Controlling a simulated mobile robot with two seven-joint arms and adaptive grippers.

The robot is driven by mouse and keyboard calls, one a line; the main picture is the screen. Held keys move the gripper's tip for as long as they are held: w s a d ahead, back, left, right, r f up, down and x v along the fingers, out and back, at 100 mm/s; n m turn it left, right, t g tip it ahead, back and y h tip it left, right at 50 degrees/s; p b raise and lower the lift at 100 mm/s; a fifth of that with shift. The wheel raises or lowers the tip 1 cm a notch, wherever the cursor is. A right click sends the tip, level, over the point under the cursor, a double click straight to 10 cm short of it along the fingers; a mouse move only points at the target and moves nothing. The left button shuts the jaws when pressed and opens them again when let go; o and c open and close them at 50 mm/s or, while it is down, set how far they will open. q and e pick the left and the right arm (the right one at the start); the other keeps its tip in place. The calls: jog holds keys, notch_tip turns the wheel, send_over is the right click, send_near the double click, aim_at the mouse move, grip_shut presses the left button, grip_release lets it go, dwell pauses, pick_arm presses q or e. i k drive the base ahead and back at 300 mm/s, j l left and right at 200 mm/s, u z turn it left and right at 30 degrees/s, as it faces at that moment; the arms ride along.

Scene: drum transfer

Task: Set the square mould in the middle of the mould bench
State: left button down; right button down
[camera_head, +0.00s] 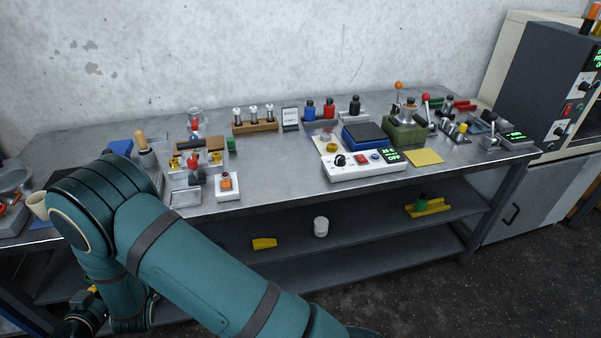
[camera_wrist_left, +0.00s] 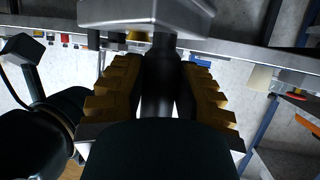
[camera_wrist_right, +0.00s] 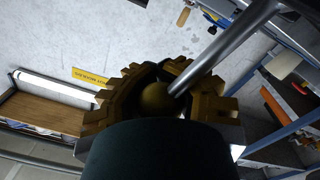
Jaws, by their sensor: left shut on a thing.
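My left gripper (camera_wrist_left: 162,65) is shut on a dark round stem (camera_wrist_left: 158,92) between its ribbed gold fingers. A pale grey block (camera_wrist_left: 150,14) shows just beyond the stem; I cannot tell whether it is the square mould. My right gripper (camera_wrist_right: 158,66) has its gold fingers around a dull gold ball knob (camera_wrist_right: 156,97) at the end of a steel rod (camera_wrist_right: 225,45); whether they press on it is unclear. In the head view a teal arm of mine crosses the lower left and hides part of the bench. I cannot pick out the square mould or the mould bench for certain.
A steel bench (camera_head: 285,170) along the wall carries bottles in racks, a white control box (camera_head: 364,168), a blue-topped box (camera_head: 365,136) and a green lever device (camera_head: 404,131). A white jar (camera_head: 321,227) stands on its lower shelf. Dark floor lies clear at the lower right.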

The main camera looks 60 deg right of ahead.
aim_at(282, 172)
jog(key=z, duration=0.8)
